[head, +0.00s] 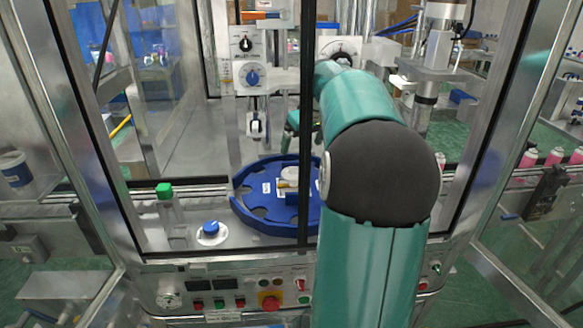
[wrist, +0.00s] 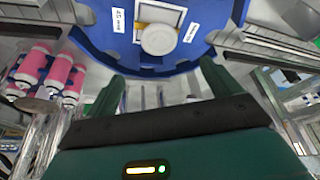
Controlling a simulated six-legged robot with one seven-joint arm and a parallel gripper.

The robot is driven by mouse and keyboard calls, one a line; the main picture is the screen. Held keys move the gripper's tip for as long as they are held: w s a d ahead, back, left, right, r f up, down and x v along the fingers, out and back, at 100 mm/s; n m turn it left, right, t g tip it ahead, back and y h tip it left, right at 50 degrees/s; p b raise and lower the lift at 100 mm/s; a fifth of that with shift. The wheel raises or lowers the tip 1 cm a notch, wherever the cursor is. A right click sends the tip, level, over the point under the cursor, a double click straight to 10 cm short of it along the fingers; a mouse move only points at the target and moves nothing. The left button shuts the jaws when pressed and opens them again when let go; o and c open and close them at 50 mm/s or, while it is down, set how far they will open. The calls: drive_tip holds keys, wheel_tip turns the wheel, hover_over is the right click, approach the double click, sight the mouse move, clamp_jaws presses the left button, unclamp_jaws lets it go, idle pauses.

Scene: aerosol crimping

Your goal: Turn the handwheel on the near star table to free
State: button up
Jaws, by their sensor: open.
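The near star table (head: 246,205) is a blue disc with scalloped cut-outs, white labels and a pale raised hub (head: 290,173) at its middle. My arm and a door post hide its right side. In the wrist view the blue star table (wrist: 110,38) fills the top, with a round pale cap (wrist: 158,40) on a framed plate, which I take for the handwheel. My gripper (wrist: 163,80) is open and empty, its two green fingers apart below the cap and not touching it. In the head view the gripper is mostly hidden behind my arm. I cannot tell the handwheel's turn position.
Dark door posts (head: 308,120) frame the opening. Pink cans (wrist: 60,75) stand left in the wrist view.

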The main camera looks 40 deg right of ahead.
sight(294, 172)
drive_tip(key=x, duration=1.1)
drive_tip(key=shift+s+f, duration=0.25)
drive_tip(key=shift+w, duration=0.2)
drive_tip(key=shift+s, duration=0.1)
drive_tip(key=shift+c, duration=0.2)
drive_tip(key=c, duration=0.9)
